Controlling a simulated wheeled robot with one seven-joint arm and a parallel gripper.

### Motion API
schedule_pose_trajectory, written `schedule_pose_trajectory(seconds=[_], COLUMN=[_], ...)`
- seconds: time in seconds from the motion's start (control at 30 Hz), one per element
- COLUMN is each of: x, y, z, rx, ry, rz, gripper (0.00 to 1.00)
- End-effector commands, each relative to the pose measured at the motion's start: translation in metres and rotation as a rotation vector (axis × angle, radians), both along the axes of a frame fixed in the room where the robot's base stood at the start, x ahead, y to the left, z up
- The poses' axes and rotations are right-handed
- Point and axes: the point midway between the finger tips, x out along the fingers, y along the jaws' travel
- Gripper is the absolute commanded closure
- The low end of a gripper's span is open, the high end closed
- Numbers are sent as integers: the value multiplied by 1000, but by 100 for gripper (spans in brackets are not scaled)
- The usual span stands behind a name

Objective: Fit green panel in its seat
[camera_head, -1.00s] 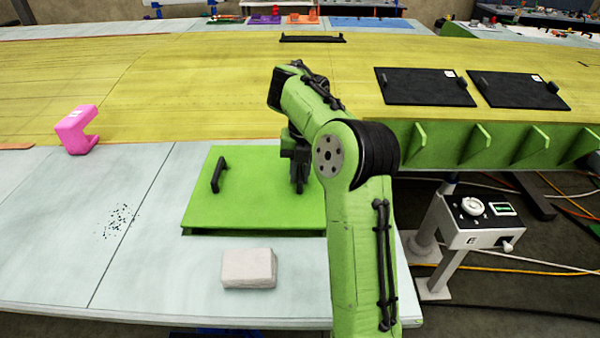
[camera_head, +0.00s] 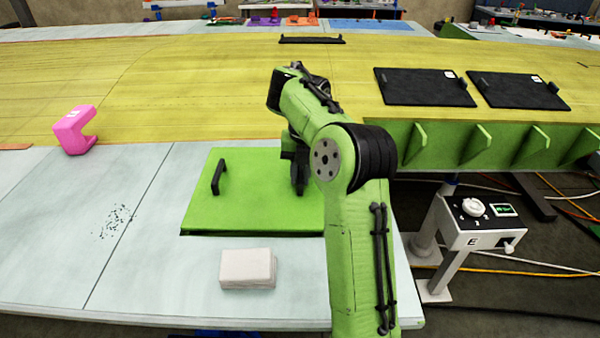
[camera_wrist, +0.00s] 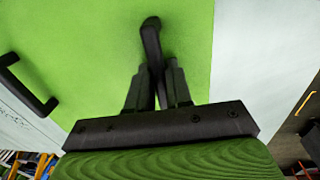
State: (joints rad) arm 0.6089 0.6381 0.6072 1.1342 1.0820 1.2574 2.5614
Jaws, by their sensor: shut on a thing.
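The green panel (camera_head: 250,205) lies level and low at the right part of the pale surface, with a thin dark line along its front edge. It has a black handle (camera_head: 218,178) on the left and another under my gripper. My gripper (camera_head: 299,185) is over the right part of the panel. In the wrist view my gripper (camera_wrist: 158,88) is shut on the second black handle (camera_wrist: 151,32), with the green panel (camera_wrist: 95,50) behind it. The seat is not visible; I cannot tell whether the panel is fully flush, and my arm hides its right edge.
A white block (camera_head: 247,268) lies close in front of the panel. A pink clamp-like piece (camera_head: 75,130) stands to the left by the yellow wing skin (camera_head: 200,80). Black panels (camera_head: 425,87) lie on the wing. A control box (camera_head: 480,222) stands at the right.

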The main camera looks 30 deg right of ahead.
Motion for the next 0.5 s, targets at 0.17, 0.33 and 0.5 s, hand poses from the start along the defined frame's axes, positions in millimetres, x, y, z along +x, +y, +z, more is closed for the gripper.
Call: schedule_pose_trajectory(seconds=[0.17,0.33,0.5], x=[0,0,0], y=[0,0,0], z=[-5,-8,-12], rx=[0,0,0], ry=[-1,-1,-1], rz=[0,1,1], gripper=[100,100,100])
